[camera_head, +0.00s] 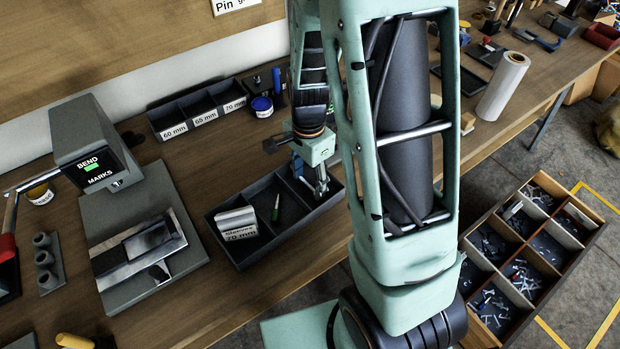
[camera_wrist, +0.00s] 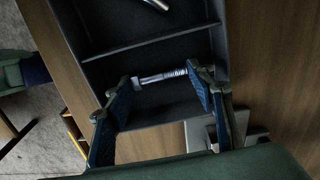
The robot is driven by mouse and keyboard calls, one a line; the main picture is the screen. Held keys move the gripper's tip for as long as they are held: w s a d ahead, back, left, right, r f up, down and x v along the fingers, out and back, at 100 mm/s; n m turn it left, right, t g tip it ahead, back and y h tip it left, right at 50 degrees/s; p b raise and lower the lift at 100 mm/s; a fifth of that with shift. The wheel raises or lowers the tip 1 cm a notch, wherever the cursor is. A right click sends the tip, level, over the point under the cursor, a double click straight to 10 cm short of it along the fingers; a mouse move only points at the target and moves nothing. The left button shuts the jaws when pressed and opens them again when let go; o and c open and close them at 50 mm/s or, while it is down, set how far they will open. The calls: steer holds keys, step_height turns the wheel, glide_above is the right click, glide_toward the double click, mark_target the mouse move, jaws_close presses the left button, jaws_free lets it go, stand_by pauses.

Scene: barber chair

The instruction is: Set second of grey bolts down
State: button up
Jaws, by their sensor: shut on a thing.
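My gripper (camera_head: 322,190) is over the right-hand compartment of a dark three-part tray (camera_head: 292,232) on the bench. In the wrist view my gripper (camera_wrist: 162,84) has a grey bolt (camera_wrist: 160,76) lengthwise between its blue-padded fingertips, and is shut on it. The bolt's head is at the left finger and its threaded end at the right finger. The bolt is low over or on the dark compartment floor; I cannot tell whether it touches. The bolt cannot be made out in the head view.
The tray's left compartment holds a block labelled Sleeves 70 mm (camera_head: 238,226); the middle one holds a small green-ended item (camera_head: 276,208). A divider (camera_wrist: 150,42) borders the gripper's compartment. A bending fixture (camera_head: 140,240) stands left; labelled bins (camera_head: 198,112) stand behind.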

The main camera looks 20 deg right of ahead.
mark_target(309, 184)
steer(key=o, duration=0.7)
steer(key=shift+f, duration=0.2)
steer(key=o, duration=0.5)
steer(key=shift+c, duration=0.2)
steer(key=shift+r, duration=0.1)
step_height(309, 184, up, 12)
steer(key=p, duration=0.1)
steer(key=shift+r, duration=0.15)
